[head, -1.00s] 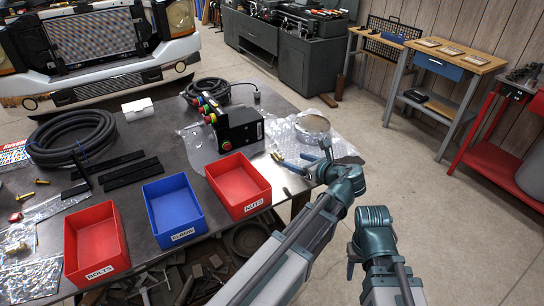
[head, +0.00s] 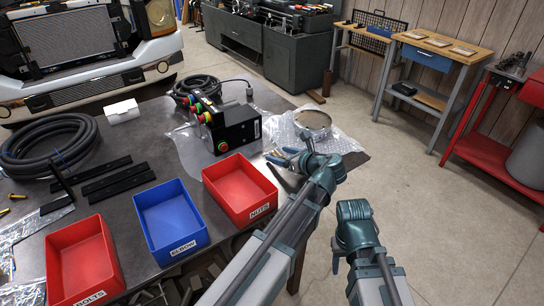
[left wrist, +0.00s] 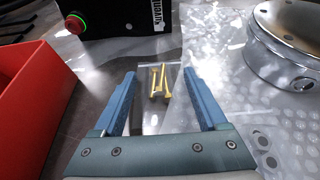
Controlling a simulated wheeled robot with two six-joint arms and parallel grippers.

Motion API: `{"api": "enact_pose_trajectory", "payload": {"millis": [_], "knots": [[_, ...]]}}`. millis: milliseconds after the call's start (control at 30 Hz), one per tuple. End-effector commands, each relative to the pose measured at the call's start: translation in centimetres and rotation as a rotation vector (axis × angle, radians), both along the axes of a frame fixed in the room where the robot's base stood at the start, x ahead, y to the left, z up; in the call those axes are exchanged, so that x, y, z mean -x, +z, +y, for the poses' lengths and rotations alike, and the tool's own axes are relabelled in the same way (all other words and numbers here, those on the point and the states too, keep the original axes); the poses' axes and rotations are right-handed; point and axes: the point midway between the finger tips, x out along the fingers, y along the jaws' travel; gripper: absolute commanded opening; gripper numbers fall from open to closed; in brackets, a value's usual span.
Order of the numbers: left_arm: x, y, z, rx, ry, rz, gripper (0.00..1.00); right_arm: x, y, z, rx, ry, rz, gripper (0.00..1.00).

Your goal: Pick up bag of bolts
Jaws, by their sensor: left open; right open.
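The bag of bolts (left wrist: 158,82), a small clear bag with several brass-coloured bolts, lies flat on the dark table in the left wrist view. My left gripper (left wrist: 159,76) is open and empty, with its blue fingers on either side of the bolts in the picture. I cannot tell whether they touch the bag. In the head view my left gripper (head: 288,157) is over the table by the red NUTS bin and largely hides the bag. My right gripper (head: 337,262) is off the table's right side, over the floor, mostly hidden by its own wrist.
The red NUTS bin (head: 232,168), blue ELBOW bin (head: 183,193) and red BOLTS bin (head: 103,240) line the table's front. A black control box (head: 238,127) stands behind the bag. A round metal part (head: 313,121) lies on bubble wrap to the right.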

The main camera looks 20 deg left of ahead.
Motion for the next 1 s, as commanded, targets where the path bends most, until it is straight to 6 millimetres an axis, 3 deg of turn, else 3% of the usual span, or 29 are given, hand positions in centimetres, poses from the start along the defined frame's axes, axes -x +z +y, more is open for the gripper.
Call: {"api": "enact_pose_trajectory", "payload": {"millis": [133,500,567,1000], "knots": [[0.03,0.08,-0.02,0.0,0.0,0.0,0.75,0.03,0.08,-0.02,0.0,0.0,0.0,0.5],[0.03,0.08,-0.02,0.0,0.0,0.0,0.08,0.02,0.08,-0.02,0.0,0.0,0.0,0.5],[0.03,0.09,-0.01,0.0,0.0,0.0,0.0,0.02,0.08,-0.02,0.0,0.0,0.0,0.5],[0.03,0.5,-0.01,0.0,0.0,0.0,0.0,0.02,0.5,-0.02,0.0,0.0,0.0,0.5]]}}
